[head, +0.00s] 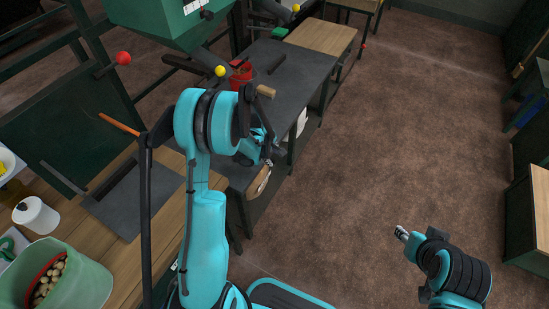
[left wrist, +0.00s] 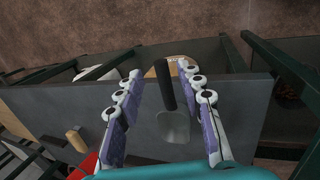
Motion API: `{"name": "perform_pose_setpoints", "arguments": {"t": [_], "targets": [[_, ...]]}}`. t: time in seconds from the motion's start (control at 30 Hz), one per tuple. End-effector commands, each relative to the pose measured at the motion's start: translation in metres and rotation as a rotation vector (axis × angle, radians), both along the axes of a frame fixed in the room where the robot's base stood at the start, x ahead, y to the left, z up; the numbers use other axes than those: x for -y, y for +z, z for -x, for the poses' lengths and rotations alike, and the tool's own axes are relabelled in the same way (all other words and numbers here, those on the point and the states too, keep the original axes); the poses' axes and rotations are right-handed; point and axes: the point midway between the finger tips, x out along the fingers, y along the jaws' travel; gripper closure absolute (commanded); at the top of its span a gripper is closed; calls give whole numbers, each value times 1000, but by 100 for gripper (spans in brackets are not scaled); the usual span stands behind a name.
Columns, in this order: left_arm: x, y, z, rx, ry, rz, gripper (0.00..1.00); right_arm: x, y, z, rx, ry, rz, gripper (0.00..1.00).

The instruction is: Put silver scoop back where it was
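The silver scoop (left wrist: 173,127) has a dark handle (left wrist: 165,85). In the left wrist view it shows between the two fingers of my left gripper (left wrist: 165,100), over the dark grey tabletop near its edge. The fingers stand apart with visible gaps on both sides of the scoop. I cannot tell whether the scoop rests on the tabletop. In the head view my left gripper (head: 268,152) is at the grey table's right edge, and the scoop cannot be made out there. My right gripper (head: 402,233) is over the floor at the lower right, too small to read.
The dark grey table (head: 290,85) holds a red container (head: 240,76). A green machine (head: 165,18) with coloured knobs stands behind. The brown floor at right is clear.

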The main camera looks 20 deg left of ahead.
Motion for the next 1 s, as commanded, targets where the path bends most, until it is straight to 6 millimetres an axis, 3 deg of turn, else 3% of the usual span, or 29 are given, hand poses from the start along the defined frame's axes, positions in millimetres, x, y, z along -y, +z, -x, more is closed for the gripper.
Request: {"name": "perform_pose_setpoints", "arguments": {"t": [0.03,0.1,0.43,0.57,0.8,1.0], "targets": [[-1,15,3,0,1,0,63,0,8,0,0,0,0,60],[-2,28,8,0,1,0,63,0,13,0,0,0,0,60],[1,66,19,10,-35,-14,63,0,21,0,0,0,0,60],[16,106,33,46,-166,-73,63,0,21,0,0,0,0,60],[59,194,90,145,-555,-263,63,0,21,0,0,0,0,60],[89,237,152,223,-880,-440,63,0,21,0,0,0,0,60]]}}
